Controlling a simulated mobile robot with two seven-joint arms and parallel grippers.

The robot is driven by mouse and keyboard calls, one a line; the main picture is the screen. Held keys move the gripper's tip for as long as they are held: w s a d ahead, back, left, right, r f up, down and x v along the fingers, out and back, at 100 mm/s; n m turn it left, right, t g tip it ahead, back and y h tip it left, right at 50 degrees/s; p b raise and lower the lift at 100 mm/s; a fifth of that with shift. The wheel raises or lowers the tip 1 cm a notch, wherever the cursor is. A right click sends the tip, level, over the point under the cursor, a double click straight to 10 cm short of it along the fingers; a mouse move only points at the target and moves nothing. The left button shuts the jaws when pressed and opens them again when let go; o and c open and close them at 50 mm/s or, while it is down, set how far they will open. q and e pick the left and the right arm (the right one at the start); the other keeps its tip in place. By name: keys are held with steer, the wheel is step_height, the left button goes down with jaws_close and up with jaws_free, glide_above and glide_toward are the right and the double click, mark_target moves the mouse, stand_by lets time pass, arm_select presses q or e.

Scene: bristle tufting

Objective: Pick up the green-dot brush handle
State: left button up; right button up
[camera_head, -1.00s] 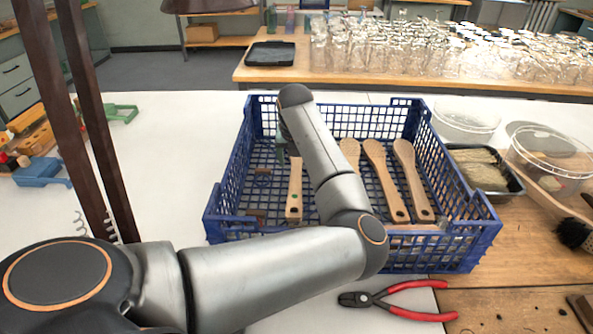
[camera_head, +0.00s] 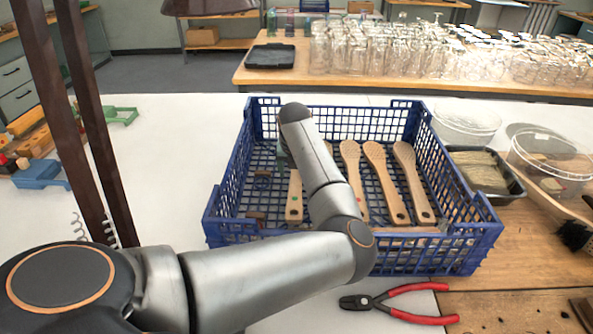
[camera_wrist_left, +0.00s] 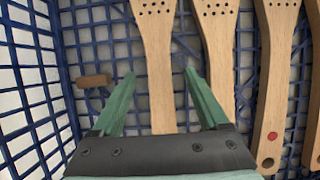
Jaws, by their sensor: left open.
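The green-dot brush handle (camera_head: 294,204) is a pale wooden handle lying in the blue crate (camera_head: 232,187), leftmost of several in the head view. My left gripper (camera_head: 282,156) is over its far end, partly hidden by my arm. In the left wrist view, my open left gripper (camera_wrist_left: 160,82) has one green finger on each side of a handle (camera_wrist_left: 157,60) with holes in its broad end. I cannot tell whether the fingers touch it. Its near end and any dot are hidden behind the gripper there. My right gripper is not in view.
Other handles lie to the right, one with a red dot (camera_wrist_left: 274,110). A small brown block (camera_wrist_left: 94,81) is near the crate's left wall. Red-handled pliers (camera_head: 398,300) lie in front of the crate. A bristle tray (camera_head: 484,172) and clear tubs stand to the right.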

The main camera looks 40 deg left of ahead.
arm_select(q)
steer(key=shift+c, duration=0.3)
jaws_close()
stand_by(0.5)
